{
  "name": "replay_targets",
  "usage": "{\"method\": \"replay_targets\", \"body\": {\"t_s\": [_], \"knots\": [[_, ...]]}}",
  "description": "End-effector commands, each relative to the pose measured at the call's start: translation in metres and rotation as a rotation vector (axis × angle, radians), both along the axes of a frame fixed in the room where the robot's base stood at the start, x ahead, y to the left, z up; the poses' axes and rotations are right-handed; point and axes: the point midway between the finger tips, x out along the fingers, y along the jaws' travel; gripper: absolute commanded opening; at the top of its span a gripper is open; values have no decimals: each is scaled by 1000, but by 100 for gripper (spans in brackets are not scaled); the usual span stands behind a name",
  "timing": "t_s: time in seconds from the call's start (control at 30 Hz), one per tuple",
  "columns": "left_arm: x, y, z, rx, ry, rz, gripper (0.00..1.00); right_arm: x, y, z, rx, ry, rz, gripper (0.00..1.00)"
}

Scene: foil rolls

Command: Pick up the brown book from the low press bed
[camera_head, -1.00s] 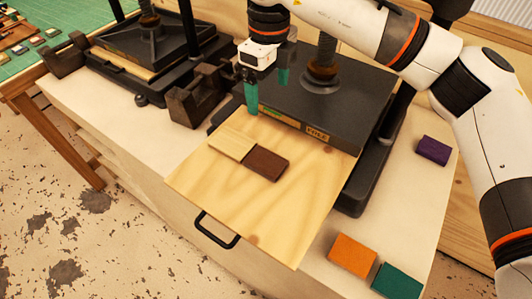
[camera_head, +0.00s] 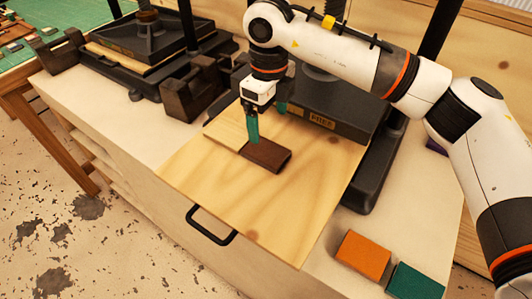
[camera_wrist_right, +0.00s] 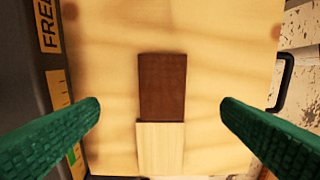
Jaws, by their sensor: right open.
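The brown book (camera_head: 265,156) lies flat on the pulled-out wooden press bed (camera_head: 283,210), end to end with a pale wood-coloured block (camera_head: 228,128). In the right wrist view the brown book (camera_wrist_right: 162,86) lies above the pale block (camera_wrist_right: 160,148), both between my fingers in the picture. My right gripper (camera_head: 267,120) is open and empty, above the bed near the join of the two pieces. In the right wrist view its green fingers (camera_wrist_right: 160,112) stand wide apart, one on each side and clear of both. My left gripper is not in view.
The dark press plate (camera_head: 335,112) stands right behind the bed. A black handle (camera_head: 211,226) sticks out from the bed's front. An orange block (camera_head: 363,256) and a teal block (camera_head: 415,282) lie to the right. A second press (camera_head: 150,45) stands at the left.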

Motion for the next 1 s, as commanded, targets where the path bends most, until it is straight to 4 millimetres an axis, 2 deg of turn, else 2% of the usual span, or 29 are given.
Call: {"method": "replay_targets", "body": {"t_s": [0.03,0.13,0.4,0.57,0.7,0.97,1.0], "knots": [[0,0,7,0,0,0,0,-1,-1,-7,-2,4,0,87],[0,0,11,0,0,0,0,-1,0,-23,-1,3,0,87],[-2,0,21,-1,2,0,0,-2,-1,-45,-1,2,0,87],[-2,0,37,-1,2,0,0,-7,-2,-68,-2,4,0,87],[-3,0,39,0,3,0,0,-6,-2,-86,-1,2,-1,87],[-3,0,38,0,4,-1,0,-6,-1,-91,-1,-1,0,87],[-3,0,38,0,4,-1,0,-6,-1,-90,-1,-1,0,84]]}}
